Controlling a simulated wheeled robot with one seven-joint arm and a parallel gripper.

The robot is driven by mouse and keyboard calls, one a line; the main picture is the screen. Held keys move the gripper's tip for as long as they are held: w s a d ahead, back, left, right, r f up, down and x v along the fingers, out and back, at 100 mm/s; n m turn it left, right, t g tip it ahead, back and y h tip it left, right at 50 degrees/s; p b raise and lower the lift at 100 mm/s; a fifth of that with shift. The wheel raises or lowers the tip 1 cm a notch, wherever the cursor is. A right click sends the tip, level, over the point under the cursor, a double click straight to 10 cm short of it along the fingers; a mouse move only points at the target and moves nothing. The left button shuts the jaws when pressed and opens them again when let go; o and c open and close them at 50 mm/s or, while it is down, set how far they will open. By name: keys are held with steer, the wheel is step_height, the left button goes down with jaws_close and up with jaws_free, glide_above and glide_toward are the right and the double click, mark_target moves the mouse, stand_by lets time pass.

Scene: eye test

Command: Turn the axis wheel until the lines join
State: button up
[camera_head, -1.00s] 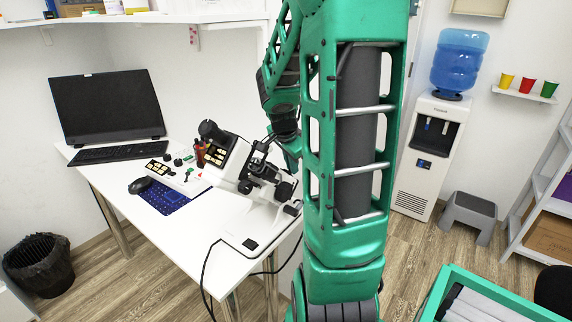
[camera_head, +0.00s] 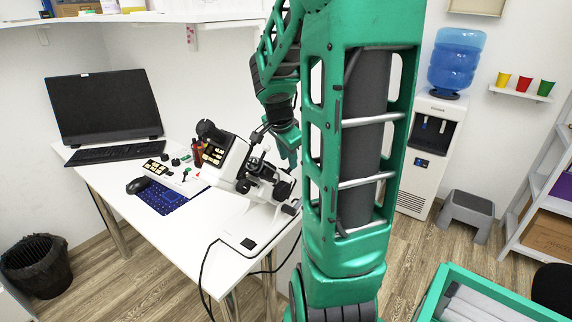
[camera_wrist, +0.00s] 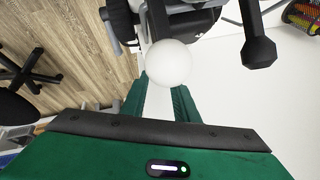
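The eye-test instrument (camera_head: 232,158), white with black parts, stands on the white table. Black round knobs (camera_head: 283,190) sit on its near right side; I cannot tell which is the axis wheel. A white ball-shaped knob (camera_wrist: 168,63) shows in the wrist view just beyond my gripper (camera_wrist: 160,98). The two green fingers are apart with a gap between them, and nothing is seen held. A dark wheel-like part (camera_wrist: 121,20) lies up and left of the ball, and a black knob (camera_wrist: 259,52) to the right. The lines are not visible.
A monitor (camera_head: 105,105), keyboard (camera_head: 115,153), mouse (camera_head: 138,185) and blue pad (camera_head: 163,196) are on the table, left of the instrument. A black cable (camera_head: 206,270) hangs off the table's front edge. The table's front left is clear.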

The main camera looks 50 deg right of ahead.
steer(key=v, duration=0.7)
stand_by(0.5)
